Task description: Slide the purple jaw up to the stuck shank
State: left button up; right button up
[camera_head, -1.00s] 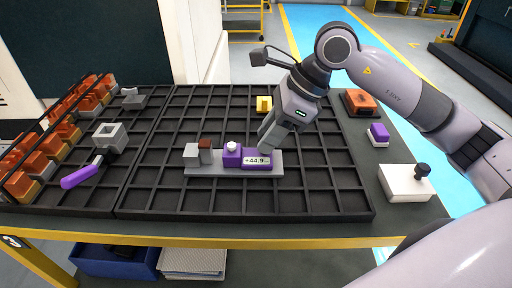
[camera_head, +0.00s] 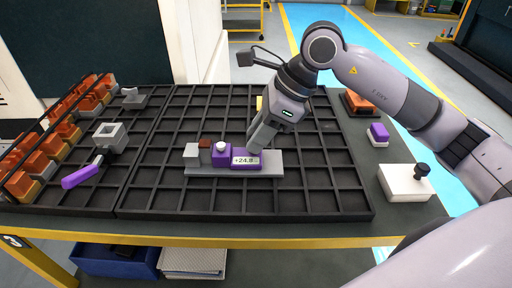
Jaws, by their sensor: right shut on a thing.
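The purple jaw (camera_head: 222,157) sits on a grey slide rail (camera_head: 202,172) and carries a white knob and a small display that seems to read +24.8. The stuck shank (camera_head: 204,144), a small block with a brown top and grey body, stands just left of the jaw, beside a grey fixed block (camera_head: 190,151). I cannot tell whether the jaw touches the shank. My right gripper (camera_head: 254,146) comes down from the upper right and is shut on the right part of the purple jaw; its fingertips are partly hidden. My left gripper is not in view.
A black gridded tray (camera_head: 310,200) lies under the rail. A purple-handled tool (camera_head: 82,176) and a row of orange-topped blocks (camera_head: 40,160) are at left. A white box with a black knob (camera_head: 404,183), a purple block (camera_head: 379,132) and an orange block (camera_head: 358,102) stand at right.

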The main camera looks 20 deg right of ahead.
jog(key=shift+a, duration=0.1)
jog(key=o, duration=0.8)
jog(key=shift+o, duration=0.2)
notch_tip(320, 180, up, 4)
jog(key=p, duration=0.3)
jog(key=shift+r, duration=0.25)
jog(key=shift+r+p, duration=0.45)
jog(key=shift+r, duration=0.35)
